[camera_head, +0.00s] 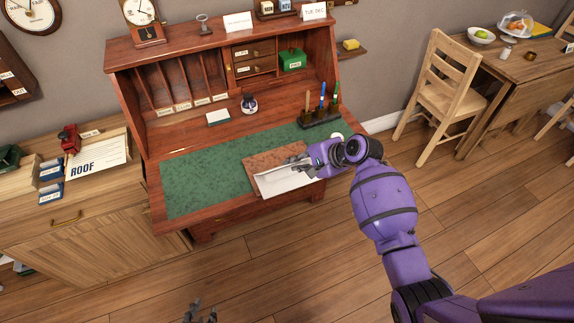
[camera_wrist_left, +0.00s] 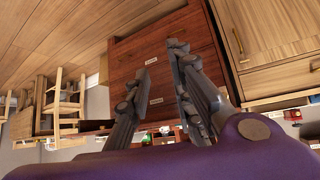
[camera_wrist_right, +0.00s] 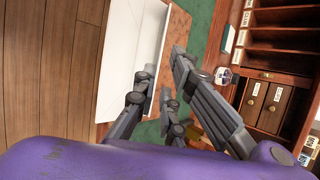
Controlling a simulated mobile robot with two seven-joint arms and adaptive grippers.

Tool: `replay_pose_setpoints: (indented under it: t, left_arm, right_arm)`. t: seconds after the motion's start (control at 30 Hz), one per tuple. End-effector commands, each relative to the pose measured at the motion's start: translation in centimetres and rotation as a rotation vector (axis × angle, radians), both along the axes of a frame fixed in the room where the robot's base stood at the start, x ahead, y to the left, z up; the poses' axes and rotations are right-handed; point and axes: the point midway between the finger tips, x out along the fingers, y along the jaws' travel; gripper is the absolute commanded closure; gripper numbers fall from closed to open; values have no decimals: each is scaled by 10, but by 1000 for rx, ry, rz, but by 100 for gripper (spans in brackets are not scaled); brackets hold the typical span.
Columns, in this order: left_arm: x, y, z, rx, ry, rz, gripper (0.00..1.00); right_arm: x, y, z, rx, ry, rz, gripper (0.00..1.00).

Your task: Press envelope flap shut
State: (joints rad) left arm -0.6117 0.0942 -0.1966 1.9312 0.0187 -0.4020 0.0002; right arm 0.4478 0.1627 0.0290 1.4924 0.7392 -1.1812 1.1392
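The white envelope (camera_head: 287,184) lies on a brown pad (camera_head: 262,160) near the front edge of the desk. In the right wrist view the envelope (camera_wrist_right: 122,45) shows a fold line and a narrow strip, apparently the flap (camera_wrist_right: 158,50), beside the pad. My right gripper (camera_head: 292,164) is low over the envelope's upper part and hides some of it. Its fingers (camera_wrist_right: 161,64) are apart; I cannot tell whether they touch the flap. My left gripper (camera_head: 200,312) is at the bottom of the head view, away from the desk. Its fingers (camera_wrist_left: 160,60) are apart and empty.
A green mat (camera_head: 196,183) covers the desktop. A pen stand (camera_head: 320,117), an ink pot (camera_head: 249,104) and a small white block (camera_head: 218,117) stand behind the pad. A cabinet (camera_head: 100,235) is at left, a chair (camera_head: 447,88) at right. The mat's left side is clear.

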Motion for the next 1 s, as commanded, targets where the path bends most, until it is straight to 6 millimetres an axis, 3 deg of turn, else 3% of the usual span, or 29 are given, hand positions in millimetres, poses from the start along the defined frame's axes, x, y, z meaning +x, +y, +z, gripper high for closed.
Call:
replay_pose_setpoints:
  t: [0.1, 0.33, 0.67, 0.77, 1.0]
  left_arm:
    - [-3, 1, -3, 2, 4, 1, 79]
    - [-2, 5, -5, 7, 2, 5, 79]
    - [0, 2, -5, 2, -1, 11, 79]
    - [0, 2, -5, 1, -1, 11, 79]
    - [-1, 2, -5, 2, 1, 10, 79]
  right_arm:
    - [9, 12, -18, -1, 5, 2, 90]
    - [22, 27, -38, -3, 3, 2, 90]
    - [26, 31, -39, -4, -2, 2, 90]
    - [26, 31, -39, -4, -2, 2, 99]
    - [25, 30, -39, -3, -3, 3, 100]
